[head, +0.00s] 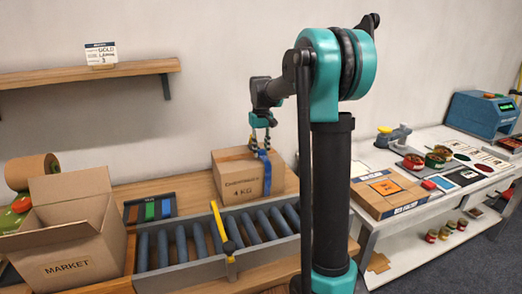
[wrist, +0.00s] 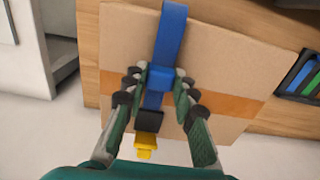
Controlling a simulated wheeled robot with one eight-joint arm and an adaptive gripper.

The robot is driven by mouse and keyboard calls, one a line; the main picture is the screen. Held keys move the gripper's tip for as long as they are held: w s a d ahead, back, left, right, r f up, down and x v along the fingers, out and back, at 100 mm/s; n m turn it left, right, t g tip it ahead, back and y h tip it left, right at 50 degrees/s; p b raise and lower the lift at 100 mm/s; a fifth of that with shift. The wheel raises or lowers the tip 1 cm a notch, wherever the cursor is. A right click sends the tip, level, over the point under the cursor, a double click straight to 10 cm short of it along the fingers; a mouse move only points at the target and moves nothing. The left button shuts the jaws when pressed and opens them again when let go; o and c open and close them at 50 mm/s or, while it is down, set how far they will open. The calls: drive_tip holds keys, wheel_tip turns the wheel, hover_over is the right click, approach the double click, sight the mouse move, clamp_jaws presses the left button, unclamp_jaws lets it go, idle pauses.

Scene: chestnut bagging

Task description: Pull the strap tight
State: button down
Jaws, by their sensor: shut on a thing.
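A closed cardboard box (head: 240,178), printed "Chestnuts 4 KG", stands on the wooden bench behind the roller conveyor. A blue strap (head: 266,172) runs over its right part and down the front. In the wrist view the strap (wrist: 171,40) crosses the box (wrist: 215,60) and its orange-brown tape band. My gripper (head: 262,147) is above the box top at the strap. In the wrist view my gripper (wrist: 158,85) has its fingers on both sides of the blue strap piece, shut on it. A black buckle with a yellow tip (wrist: 146,142) shows between the fingers.
The roller conveyor (head: 205,258) with a yellow bar (head: 226,232) lies in front of the box. An open "Market" box (head: 75,262) stands at left, near a rack of coloured strips (head: 150,209). A shelf (head: 90,74) hangs above. A white table (head: 437,190) with small goods is at right.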

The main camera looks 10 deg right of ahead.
sight(265, 162)
drive_tip(key=shift+s+d, duration=0.25)
drive_tip(key=shift+s, duration=0.8)
drive_tip(key=shift+s+d, duration=0.2)
drive_tip(key=shift+s, duration=0.85)
drive_tip(key=c, duration=1.2)
unclamp_jaws()
wheel_tip(265, 162, up, 12)
